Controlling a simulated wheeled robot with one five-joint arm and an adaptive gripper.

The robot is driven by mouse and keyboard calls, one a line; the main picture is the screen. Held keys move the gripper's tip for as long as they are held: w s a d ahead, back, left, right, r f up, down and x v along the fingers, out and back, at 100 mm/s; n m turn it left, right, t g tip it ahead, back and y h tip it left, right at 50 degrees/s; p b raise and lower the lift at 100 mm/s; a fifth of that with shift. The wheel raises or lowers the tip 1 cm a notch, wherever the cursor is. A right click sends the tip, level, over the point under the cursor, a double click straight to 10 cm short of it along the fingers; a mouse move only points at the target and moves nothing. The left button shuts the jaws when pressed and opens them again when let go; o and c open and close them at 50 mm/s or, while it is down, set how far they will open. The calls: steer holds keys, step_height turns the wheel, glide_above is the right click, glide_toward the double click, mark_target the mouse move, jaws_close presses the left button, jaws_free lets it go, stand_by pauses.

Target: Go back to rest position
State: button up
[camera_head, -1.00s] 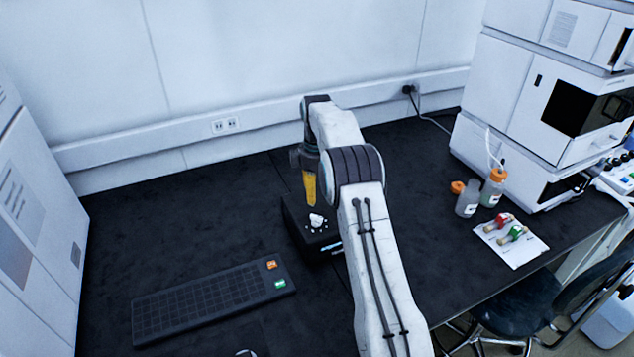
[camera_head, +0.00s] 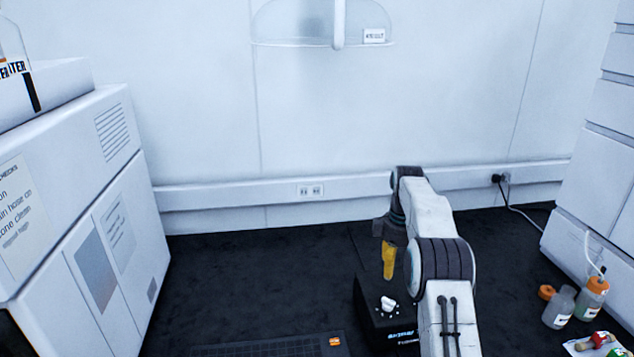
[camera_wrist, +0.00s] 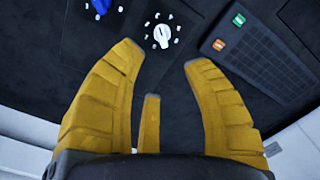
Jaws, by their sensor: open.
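My gripper (camera_wrist: 165,75) has yellow fingers, spread apart and empty in the wrist view. In the head view my gripper (camera_head: 389,275) points down at the end of the white arm, above and behind a small black box. The black box (camera_head: 375,320) has a white knob (camera_head: 388,303) on top with white dots around it. In the wrist view the white knob (camera_wrist: 162,34) lies beyond the fingertips, apart from them. A blue knob (camera_wrist: 100,6) shows at the top left there.
A dark rack (camera_head: 290,347) with an orange label lies on the black bench. White instruments (camera_head: 90,230) stand at the left and right edges.

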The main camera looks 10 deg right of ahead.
steer(key=s+a+r+m+t, duration=0.1)
steer(key=s+a+r+m, duration=0.1)
steer(key=s+a+r, duration=0.35)
steer(key=s+a+r+m+t, duration=0.1)
steer(key=s+a+r+m, duration=0.1)
steer(key=s+r, duration=0.7)
steer(key=s+a+f+m+t, duration=0.1)
steer(key=s+a+f+m, duration=0.1)
steer(key=s, duration=0.9)
steer(key=s+a+f+m+t, duration=0.1)
steer(key=s+a+f+m, duration=0.2)
steer(key=s, duration=0.8)
steer(key=shift+s, duration=0.4)
